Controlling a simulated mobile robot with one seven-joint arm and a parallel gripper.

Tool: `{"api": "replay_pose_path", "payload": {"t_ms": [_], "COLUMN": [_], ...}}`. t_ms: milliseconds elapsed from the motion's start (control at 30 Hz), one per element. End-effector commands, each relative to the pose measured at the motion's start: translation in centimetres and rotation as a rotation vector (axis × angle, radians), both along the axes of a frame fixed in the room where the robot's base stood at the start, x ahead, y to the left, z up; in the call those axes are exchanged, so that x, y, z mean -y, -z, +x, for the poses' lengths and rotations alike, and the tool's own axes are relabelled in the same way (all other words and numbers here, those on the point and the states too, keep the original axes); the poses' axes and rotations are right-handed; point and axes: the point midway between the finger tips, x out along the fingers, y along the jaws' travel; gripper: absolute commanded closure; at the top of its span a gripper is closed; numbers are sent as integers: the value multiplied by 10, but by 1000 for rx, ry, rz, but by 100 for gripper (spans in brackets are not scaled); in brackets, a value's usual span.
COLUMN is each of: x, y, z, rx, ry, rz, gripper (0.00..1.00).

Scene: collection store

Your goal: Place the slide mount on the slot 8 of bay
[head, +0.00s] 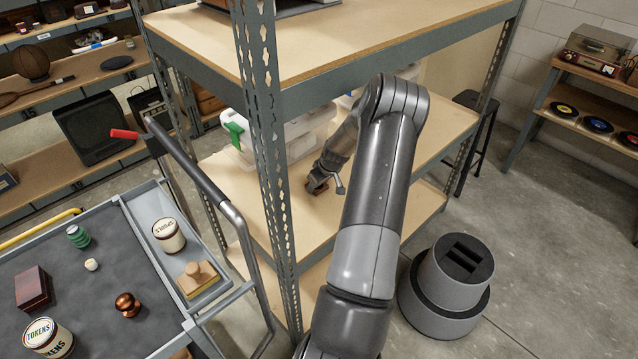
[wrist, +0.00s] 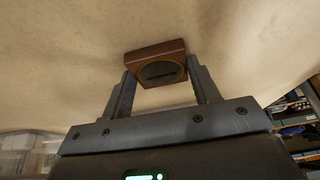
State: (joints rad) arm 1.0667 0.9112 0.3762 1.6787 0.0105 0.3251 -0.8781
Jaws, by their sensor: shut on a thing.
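My gripper (wrist: 161,74) is shut on a small reddish-brown block with a dark oval face, which I take to be the slide mount (wrist: 172,52). The block sits between the two fingertips in the wrist view, close to a pale wooden surface. In the head view my gripper (head: 318,184) is low over the middle board (head: 345,206) of the grey metal rack, and the block is mostly hidden. I cannot tell whether it touches the board.
Clear plastic boxes (head: 291,140), one with a green clip, stand behind my gripper on the same board. The perforated rack post (head: 268,150) stands left of my arm. A cart (head: 115,260) with tins and small objects is at the left. Board right of my arm looks clear.

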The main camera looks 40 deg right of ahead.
Motion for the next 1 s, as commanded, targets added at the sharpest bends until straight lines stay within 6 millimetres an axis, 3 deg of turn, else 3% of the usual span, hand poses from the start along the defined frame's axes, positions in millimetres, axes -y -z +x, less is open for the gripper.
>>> {"api": "replay_pose_path", "payload": {"t_ms": [67,100,333,667,833,1000], "x": [0,0,0,0,2,1], "y": [3,3,2,-2,-22,-55], "z": [0,0,0,0,-8,-22], "rx": [0,0,0,0,2,2], "ry": [0,0,0,0,1,2], "rz": [0,0,0,-1,-3,-4], "gripper": [67,43,24,23,23,23]}}
